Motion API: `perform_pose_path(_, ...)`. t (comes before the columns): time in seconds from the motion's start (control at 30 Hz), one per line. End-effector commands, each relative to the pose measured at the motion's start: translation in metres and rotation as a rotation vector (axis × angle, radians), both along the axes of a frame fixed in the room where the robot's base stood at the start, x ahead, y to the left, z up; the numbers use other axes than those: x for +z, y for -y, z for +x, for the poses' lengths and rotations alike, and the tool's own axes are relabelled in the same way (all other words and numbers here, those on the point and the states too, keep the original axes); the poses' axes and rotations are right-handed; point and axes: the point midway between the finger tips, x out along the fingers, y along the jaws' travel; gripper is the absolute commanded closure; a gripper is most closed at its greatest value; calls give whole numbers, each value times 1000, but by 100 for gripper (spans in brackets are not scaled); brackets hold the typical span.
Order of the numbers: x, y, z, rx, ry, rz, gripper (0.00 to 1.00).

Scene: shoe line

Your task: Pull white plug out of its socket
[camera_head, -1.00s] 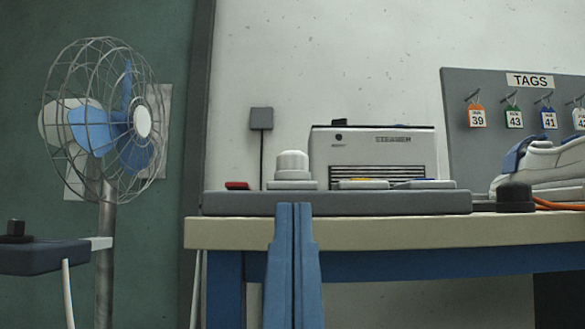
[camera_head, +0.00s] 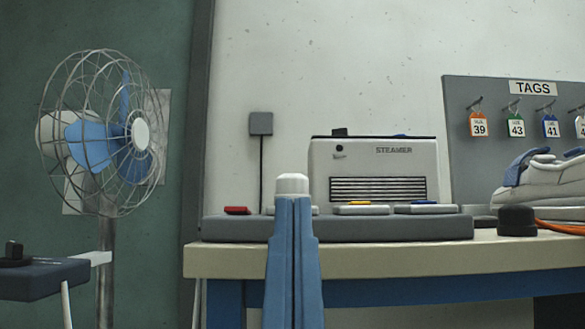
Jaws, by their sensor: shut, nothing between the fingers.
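The white plug (camera_head: 292,184) is a round, stepped white piece standing upright on the long grey strip (camera_head: 390,229) on the bench. Only its top shows clearly; my gripper hides most of its lower body. My gripper (camera_head: 293,199) has two blue fingers, pressed together and pointing up, with nothing between them. In the picture its tips overlap the plug just below its top. The gripper is in front of the plug; I cannot tell how much space lies between them.
The strip also bears a red piece (camera_head: 237,210), a yellow-topped one (camera_head: 360,208) and a blue-topped one (camera_head: 423,207). A steamer (camera_head: 372,172) stands behind. A black knob (camera_head: 517,221) and a shoe (camera_head: 545,185) are right, a fan (camera_head: 105,133) left.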

Motion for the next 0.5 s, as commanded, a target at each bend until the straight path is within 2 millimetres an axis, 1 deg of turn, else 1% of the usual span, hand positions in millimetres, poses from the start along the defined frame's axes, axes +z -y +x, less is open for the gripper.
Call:
perform_pose_path(0.03, 28, 0, 0, 1, 1, 1, 100)
perform_pose_path(0.5, 187, 0, 0, 6, 0, 5, 100)
